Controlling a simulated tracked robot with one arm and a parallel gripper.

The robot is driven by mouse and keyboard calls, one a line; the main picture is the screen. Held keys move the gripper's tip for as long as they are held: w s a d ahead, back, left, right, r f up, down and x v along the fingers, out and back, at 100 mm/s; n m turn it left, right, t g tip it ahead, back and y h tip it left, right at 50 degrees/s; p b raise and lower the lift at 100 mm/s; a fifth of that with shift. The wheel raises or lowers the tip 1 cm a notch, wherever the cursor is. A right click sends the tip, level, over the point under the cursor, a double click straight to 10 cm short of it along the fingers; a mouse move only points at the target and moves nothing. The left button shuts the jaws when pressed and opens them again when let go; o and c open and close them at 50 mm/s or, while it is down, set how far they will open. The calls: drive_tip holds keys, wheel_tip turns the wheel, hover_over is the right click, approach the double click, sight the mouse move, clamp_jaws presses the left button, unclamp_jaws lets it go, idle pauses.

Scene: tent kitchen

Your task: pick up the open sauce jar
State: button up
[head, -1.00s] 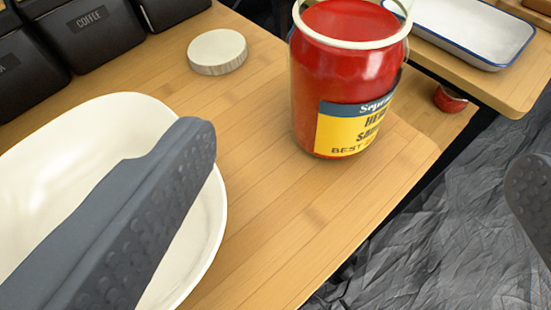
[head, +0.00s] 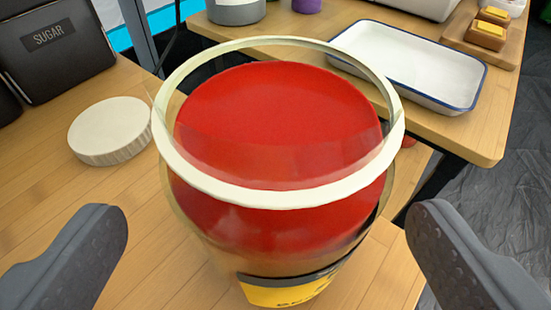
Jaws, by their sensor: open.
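The open sauce jar (head: 275,225) stands upright on the wooden table, large in the middle of the head view. It is clear, with red sauce (head: 280,115) inside, a cream rim and a yellow and dark label low on its front. Its white lid (head: 110,130) lies on the table to its left. My gripper (head: 268,238) is open, with one grey finger at the lower left and one at the lower right. The jar is between and beyond the fingers, with gaps showing on both sides. The jar's base is out of view.
A black SUGAR canister (head: 55,50) stands at the upper left. A white tray with a blue edge (head: 405,65) lies on another table behind the jar. Small yellow-topped items (head: 487,32) sit on a board at the upper right. Dark floor shows at the right.

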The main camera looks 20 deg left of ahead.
drive_tip(key=shift+d+f+x, duration=0.1)
drive_tip(key=shift+f+x, duration=0.1)
drive_tip(key=shift+x, duration=1.05)
drive_tip(key=shift+d+f+x, duration=0.1)
drive_tip(key=shift+f+x, duration=0.05)
drive_tip(key=shift+x, duration=1.05)
drive_tip(key=shift+s, duration=0.1)
drive_tip(key=shift+f, duration=0.1)
